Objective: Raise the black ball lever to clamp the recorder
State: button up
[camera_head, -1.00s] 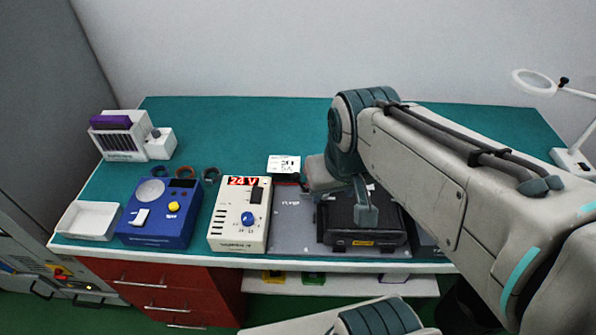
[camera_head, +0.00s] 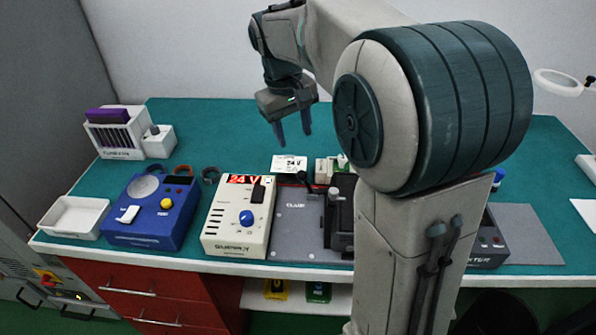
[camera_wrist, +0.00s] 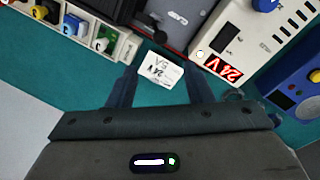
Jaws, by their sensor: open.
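The black ball lever (camera_head: 303,178) shows in the head view at the back of the grey clamp plate (camera_head: 296,226), by a red strip. The black recorder (camera_head: 340,222) stands on the plate's right side, largely hidden behind my arm. My gripper (camera_head: 294,138) is open and empty, above the bench behind the lever, fingers pointing down and apart from it. In the wrist view my gripper (camera_wrist: 160,74) has its fingers spread either side of a white 24 V card (camera_wrist: 160,70).
A cream 24 V supply (camera_head: 238,220) stands left of the plate, then a blue tester (camera_head: 152,212) and a white tray (camera_head: 74,217). A connector rack (camera_wrist: 98,38) stands beside the card.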

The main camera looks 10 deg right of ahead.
aim_at(301, 172)
jog(key=f, duration=0.4)
jog(key=d+f, duration=0.1)
jog(key=f, duration=0.3)
jog(key=d+f, duration=0.1)
jog(key=f, duration=0.3)
jog(key=shift+w+f, duration=0.2)
jog(key=shift+w, duration=0.05)
grip_shut()
jog(key=shift+a, duration=0.1)
